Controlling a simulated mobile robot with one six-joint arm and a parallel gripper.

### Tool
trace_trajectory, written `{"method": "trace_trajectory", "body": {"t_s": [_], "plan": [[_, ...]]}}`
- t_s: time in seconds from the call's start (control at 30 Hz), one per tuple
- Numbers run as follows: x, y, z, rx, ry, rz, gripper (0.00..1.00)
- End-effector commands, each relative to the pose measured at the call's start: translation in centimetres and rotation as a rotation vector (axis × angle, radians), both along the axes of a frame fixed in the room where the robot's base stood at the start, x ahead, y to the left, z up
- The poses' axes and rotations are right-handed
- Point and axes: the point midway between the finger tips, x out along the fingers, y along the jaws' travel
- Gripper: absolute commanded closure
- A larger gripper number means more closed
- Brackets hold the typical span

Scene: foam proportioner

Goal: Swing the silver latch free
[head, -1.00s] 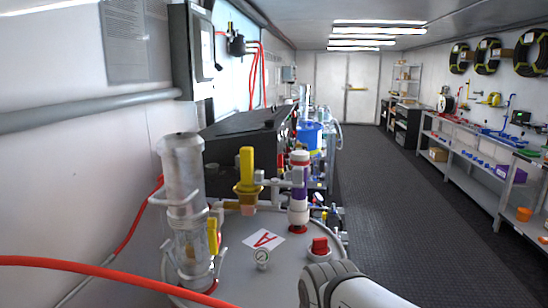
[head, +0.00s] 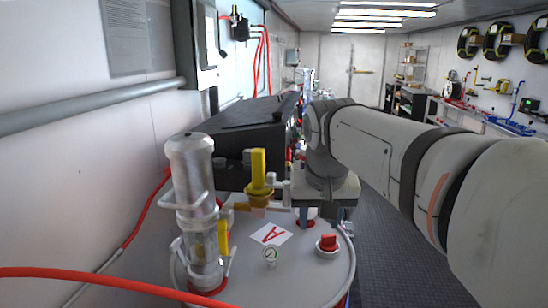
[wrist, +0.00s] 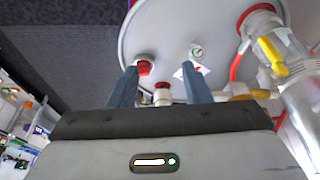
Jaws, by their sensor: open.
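No part is clearly recognisable as the silver latch. A silver cylinder (head: 190,165) with curved silver bars (head: 192,205) stands on the left of the drum lid; I cannot tell if one bar is the latch. It also shows at the right of the wrist view (wrist: 300,95). My gripper (head: 319,215) points down over the lid's back right, apart from the cylinder. Its open blue-grey fingers (wrist: 160,88) frame the white and red top of a column (wrist: 162,95) in the wrist view. The gripper hides most of that column in the head view.
The drum lid (head: 328,270) carries a red cap (head: 327,243), a small gauge (head: 270,255), an "A" label (head: 271,234) and a yellow-handled valve (head: 258,172). A red hose (head: 90,278) crosses the front left. A black box (head: 245,135) stands behind. Floor is clear at right.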

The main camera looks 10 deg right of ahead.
Motion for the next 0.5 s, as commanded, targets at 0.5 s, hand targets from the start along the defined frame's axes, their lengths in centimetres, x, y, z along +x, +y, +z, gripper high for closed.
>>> {"method": "trace_trajectory", "body": {"t_s": [0.5], "plan": [[6.3, 0.4, 11.9, -0.001, -0.072, -0.148, 0.56]]}}
